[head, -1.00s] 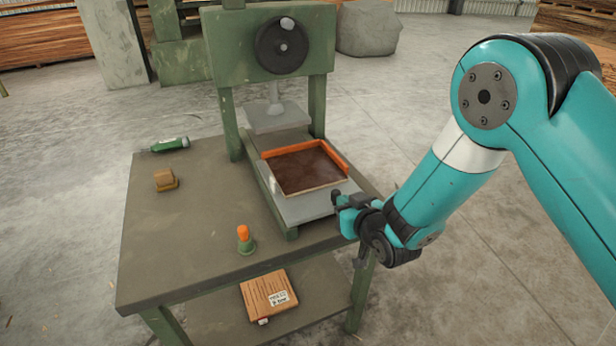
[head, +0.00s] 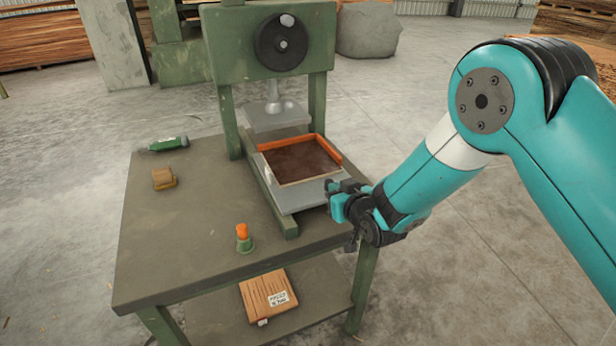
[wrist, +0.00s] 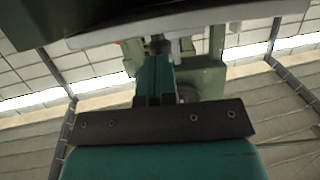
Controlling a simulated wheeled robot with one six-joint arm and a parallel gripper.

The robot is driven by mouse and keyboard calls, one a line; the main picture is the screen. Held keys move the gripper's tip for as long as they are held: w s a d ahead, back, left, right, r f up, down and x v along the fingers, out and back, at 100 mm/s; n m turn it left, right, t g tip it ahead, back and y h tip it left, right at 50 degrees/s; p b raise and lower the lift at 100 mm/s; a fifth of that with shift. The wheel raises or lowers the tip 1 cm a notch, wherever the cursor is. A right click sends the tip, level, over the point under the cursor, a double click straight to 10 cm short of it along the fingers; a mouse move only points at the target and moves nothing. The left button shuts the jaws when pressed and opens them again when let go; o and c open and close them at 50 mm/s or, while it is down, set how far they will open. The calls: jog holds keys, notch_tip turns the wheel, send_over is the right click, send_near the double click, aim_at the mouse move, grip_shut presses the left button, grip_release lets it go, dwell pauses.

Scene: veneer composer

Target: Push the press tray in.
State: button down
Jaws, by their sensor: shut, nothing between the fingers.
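The press tray (head: 302,196) is a grey plate on green rails, holding a dark brown sheet (head: 300,163) with an orange fence (head: 292,142) along its back and right sides. Its back end lies near the press head, and its front part sticks out toward me. My gripper (head: 332,190) is shut and empty at the tray's front right corner. It appears to touch the front edge, though the exact contact is hard to see. In the wrist view, my gripper (wrist: 158,45) points at a pale edge above it, probably the tray's.
The green press frame (head: 228,120) with a black handwheel (head: 282,44) stands over the tray's back. On the table (head: 190,235) are a green bottle (head: 168,144), a wooden block (head: 164,179) and an orange-topped green stub (head: 243,240). A wooden box (head: 266,292) lies on the lower shelf.

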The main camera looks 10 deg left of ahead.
aim_at(327, 180)
jog(key=shift+w+a+b, duration=0.5)
jog(key=shift+w+a, duration=0.2)
jog(key=shift+w, duration=0.35)
jog(key=shift+w+a+b, duration=0.5)
jog(key=shift+w+a, duration=0.2)
jog(key=shift+w, duration=0.3)
jog(key=shift+w+a+f+b, duration=0.1)
jog(key=shift+w+a+b, duration=0.4)
jog(key=shift+w, duration=0.2)
jog(key=shift+w+a+r+b, duration=0.1)
jog(key=shift+w+a+b, duration=0.35)
jog(key=shift+w, duration=0.25)
jog(key=shift+w+a+f+b, duration=0.1)
jog(key=shift+w+a+b, duration=0.4)
jog(key=shift+w, duration=0.2)
jog(key=shift+w+a+b, duration=0.55)
jog(key=shift+w, duration=0.25)
jog(key=shift+w+a+b, duration=0.5)
jog(key=shift+w+b, duration=0.05)
jog(key=shift+w, duration=0.25)
